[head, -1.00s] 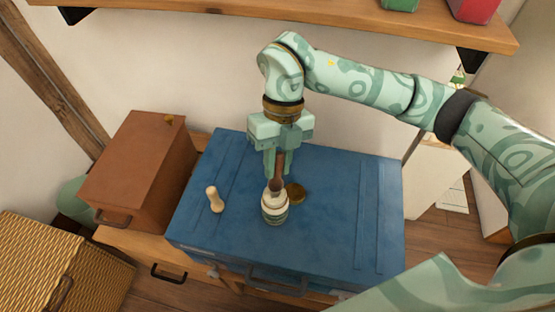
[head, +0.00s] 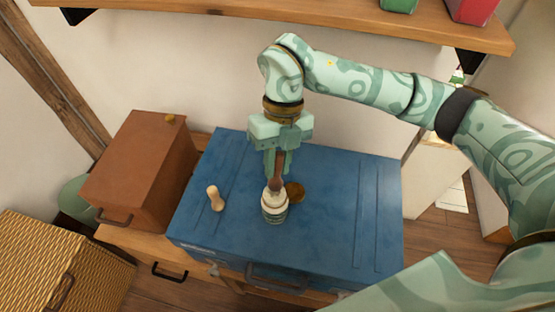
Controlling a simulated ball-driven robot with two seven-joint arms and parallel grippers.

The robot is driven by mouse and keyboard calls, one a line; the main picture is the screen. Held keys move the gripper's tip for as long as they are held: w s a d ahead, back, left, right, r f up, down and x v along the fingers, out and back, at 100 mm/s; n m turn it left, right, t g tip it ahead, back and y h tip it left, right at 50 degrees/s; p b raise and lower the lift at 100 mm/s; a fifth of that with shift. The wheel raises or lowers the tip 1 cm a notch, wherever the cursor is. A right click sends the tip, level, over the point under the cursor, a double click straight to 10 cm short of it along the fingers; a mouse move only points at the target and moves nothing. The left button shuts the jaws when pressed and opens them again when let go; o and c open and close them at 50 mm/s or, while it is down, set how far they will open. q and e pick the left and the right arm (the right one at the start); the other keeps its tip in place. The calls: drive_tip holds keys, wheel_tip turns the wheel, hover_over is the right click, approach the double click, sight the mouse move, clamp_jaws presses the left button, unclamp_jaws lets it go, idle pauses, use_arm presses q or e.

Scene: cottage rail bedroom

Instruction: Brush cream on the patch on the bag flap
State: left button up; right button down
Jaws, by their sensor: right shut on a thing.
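The blue bag (head: 325,230) lies flat on a wooden surface, with its handle (head: 275,280) at the front. A small pale jar (head: 274,210) with a green band stands upright on it. My right gripper (head: 278,168) points down above the jar, shut on a brown-handled brush (head: 277,184). The brush's lower end is at the jar's mouth; its bristles are hidden. A round brown disc (head: 295,191) lies just behind and right of the jar; I cannot tell whether it is the patch or a lid. My left gripper is not in view.
A wooden shelf (head: 290,22) runs above. The bag's right side is clear.

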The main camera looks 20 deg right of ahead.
drive_tip(key=shift+f, duration=0.1)
wheel_tip(320, 180, up, 7)
drive_tip(key=p, duration=0.5)
drive_tip(key=shift+p, duration=0.35)
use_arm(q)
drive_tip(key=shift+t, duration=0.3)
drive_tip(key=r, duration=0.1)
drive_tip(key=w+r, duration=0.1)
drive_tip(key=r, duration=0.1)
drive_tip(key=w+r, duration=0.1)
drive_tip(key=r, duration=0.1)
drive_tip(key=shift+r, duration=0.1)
